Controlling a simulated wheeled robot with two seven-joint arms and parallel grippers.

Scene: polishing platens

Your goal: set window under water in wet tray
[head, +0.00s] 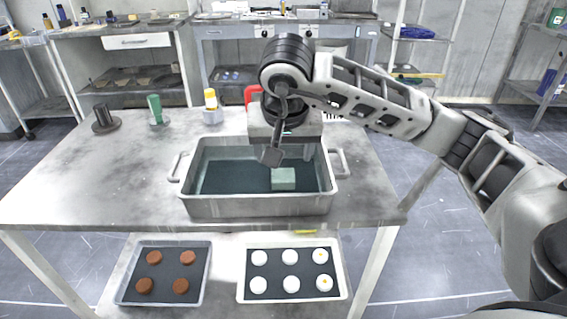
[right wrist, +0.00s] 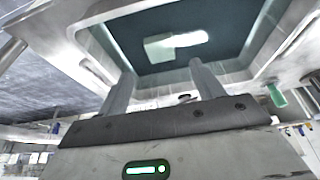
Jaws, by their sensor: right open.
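The wet tray (head: 258,208) is a grey metal tub with two side handles and dark liquid or a dark floor inside. The window (head: 283,179), a pale green translucent block, lies in its right half; I cannot tell how far water covers it. My right gripper (head: 270,156) is above the tray, just up and left of the window and apart from it. In the right wrist view its two fingers (right wrist: 162,82) are spread with nothing between them, and the window (right wrist: 158,48) shows beyond them with a bright glare beside it. My left gripper is not in view.
Dark, green and yellow-topped items (head: 155,110) stand on the grey table (head: 90,165) at the back left. A red item (head: 252,95) is partly hidden behind my arm. Below are a tray of brown discs (head: 205,270) and one of white discs (head: 342,285). The table's left is clear.

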